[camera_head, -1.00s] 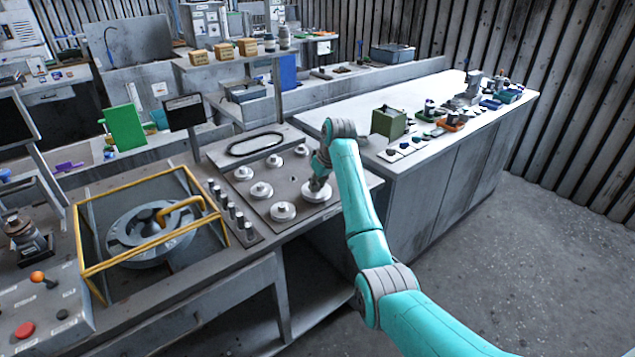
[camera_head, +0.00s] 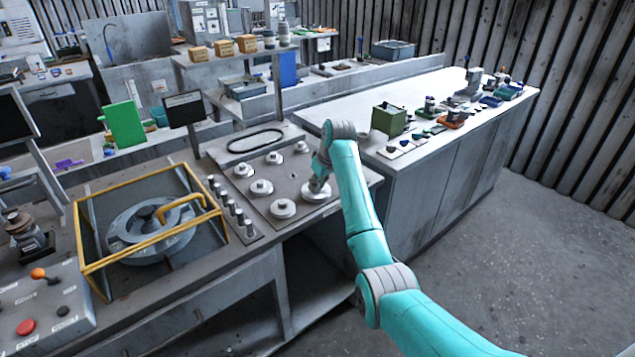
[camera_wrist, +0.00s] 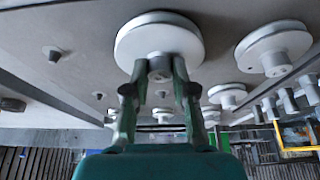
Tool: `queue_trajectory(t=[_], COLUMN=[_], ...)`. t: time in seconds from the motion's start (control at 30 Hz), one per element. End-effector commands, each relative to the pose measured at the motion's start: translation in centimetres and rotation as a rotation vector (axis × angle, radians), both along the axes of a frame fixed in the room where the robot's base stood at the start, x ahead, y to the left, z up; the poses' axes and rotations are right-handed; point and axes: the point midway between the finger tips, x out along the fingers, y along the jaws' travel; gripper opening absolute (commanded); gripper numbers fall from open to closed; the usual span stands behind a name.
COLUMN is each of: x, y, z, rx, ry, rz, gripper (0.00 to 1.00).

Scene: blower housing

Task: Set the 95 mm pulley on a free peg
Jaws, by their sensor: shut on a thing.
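My gripper (camera_head: 318,181) is over the front right of the grey peg board (camera_head: 234,153). In the wrist view its two green fingers (camera_wrist: 160,72) are shut on the hub of a large pale pulley (camera_wrist: 158,38). The same pulley shows in the head view (camera_head: 316,193), partly hidden by my gripper. It lies about flat to the board; I cannot tell whether it touches it. A bare peg (camera_wrist: 52,53) stands to the left in the wrist view, with a smaller one (camera_wrist: 98,95) nearby. The pulley sizes cannot be read.
Several other pulleys sit on the board, among them one at its front (camera_head: 283,209) and one in the middle (camera_head: 262,188). A row of dark posts (camera_head: 232,208) lines its left side. A yellow-framed blower housing (camera_head: 150,232) is further left. A white bench (camera_head: 425,100) stands right.

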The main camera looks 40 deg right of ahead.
Motion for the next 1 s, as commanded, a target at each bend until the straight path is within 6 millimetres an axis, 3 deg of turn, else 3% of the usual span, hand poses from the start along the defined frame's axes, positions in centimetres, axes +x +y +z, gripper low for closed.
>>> queue_trajectory(t=[0.33, 0.37, 0.47, 1.0], x=[0.03, 0.03, 0.03, 0.05], y=[-0.01, -0.01, -0.01, -0.02], z=[-0.05, -0.05, -0.04, 0.59], rx=[-0.001, -0.001, -0.001, -0.001], ry=[-0.001, -0.001, -0.001, -0.001], rz=[0.0, 0.0, 0.0, 0.0], gripper=[0.0, 0.3, 0.55, 0.55])
